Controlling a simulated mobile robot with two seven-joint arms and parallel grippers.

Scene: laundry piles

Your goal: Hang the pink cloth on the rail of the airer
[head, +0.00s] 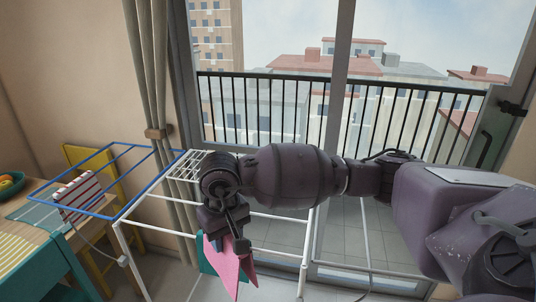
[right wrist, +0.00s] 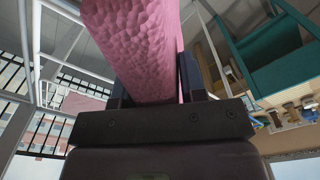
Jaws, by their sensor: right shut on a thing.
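My right gripper (head: 238,238) reaches in from the right over the airer and points downward. It is shut on the pink cloth (head: 231,272), which hangs below the fingers in a narrow fold. In the right wrist view, the pink cloth (right wrist: 135,45) rises from between the two fingers (right wrist: 150,88). The airer has a white frame (head: 280,219) and a blue-railed wing (head: 120,207) at the left. The cloth hangs near the white rails; I cannot tell whether it touches one. My left gripper is not in view.
A red-and-white striped cloth (head: 77,196) is by the blue wing. A table (head: 28,217) with a fruit bowl (head: 8,184) and a yellow chair (head: 92,156) stand at the left. A teal thing (head: 207,262) shows behind the pink cloth. Glass doors and a balcony railing (head: 275,105) lie behind.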

